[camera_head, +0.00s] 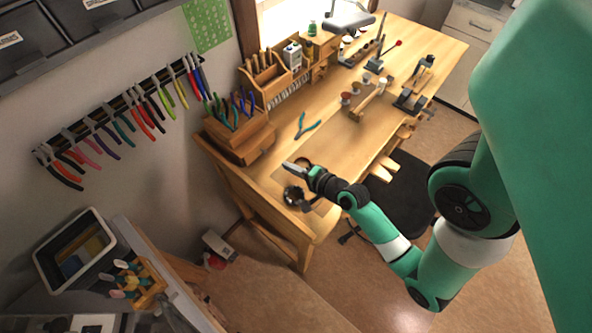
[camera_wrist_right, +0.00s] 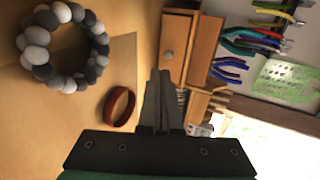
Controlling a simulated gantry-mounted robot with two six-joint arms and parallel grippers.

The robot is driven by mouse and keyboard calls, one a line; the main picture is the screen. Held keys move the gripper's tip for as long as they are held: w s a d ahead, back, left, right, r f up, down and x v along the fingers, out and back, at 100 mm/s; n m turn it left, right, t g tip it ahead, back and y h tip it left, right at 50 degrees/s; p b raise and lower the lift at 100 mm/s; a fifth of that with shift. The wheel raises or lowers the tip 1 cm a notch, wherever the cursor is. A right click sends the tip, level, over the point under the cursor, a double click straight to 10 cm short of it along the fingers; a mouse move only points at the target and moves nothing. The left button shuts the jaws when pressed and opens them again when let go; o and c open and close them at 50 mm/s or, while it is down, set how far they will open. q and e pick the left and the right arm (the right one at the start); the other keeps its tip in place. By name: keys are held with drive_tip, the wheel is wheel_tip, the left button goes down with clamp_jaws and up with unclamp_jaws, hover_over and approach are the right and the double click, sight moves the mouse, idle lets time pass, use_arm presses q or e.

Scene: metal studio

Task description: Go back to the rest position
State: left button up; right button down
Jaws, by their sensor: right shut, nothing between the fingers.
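My right gripper (camera_head: 288,166) is above the near left end of the wooden workbench (camera_head: 345,145), its arm coming in from the right. In the right wrist view the right gripper (camera_wrist_right: 160,76) has its two fingers together, with nothing between them. A grey and black beaded bracelet (camera_wrist_right: 37,35) and a reddish-brown ring-shaped band (camera_wrist_right: 119,123) lie on the bench, apart from the fingers. My left gripper is not in view.
Blue-handled pliers (camera_head: 307,127) lie on the bench. A wooden tool holder (camera_head: 240,138) stands at its left edge. A black chair (camera_head: 405,190) is by its front, below my right arm. Several pliers hang on the wall rack (camera_head: 110,108).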

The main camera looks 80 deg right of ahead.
drive_tip(key=v, duration=0.5)
drive_tip(key=shift+b, duration=0.3)
drive_tip(key=shift+s+a+r, duration=0.2)
drive_tip(key=shift+s, duration=0.05)
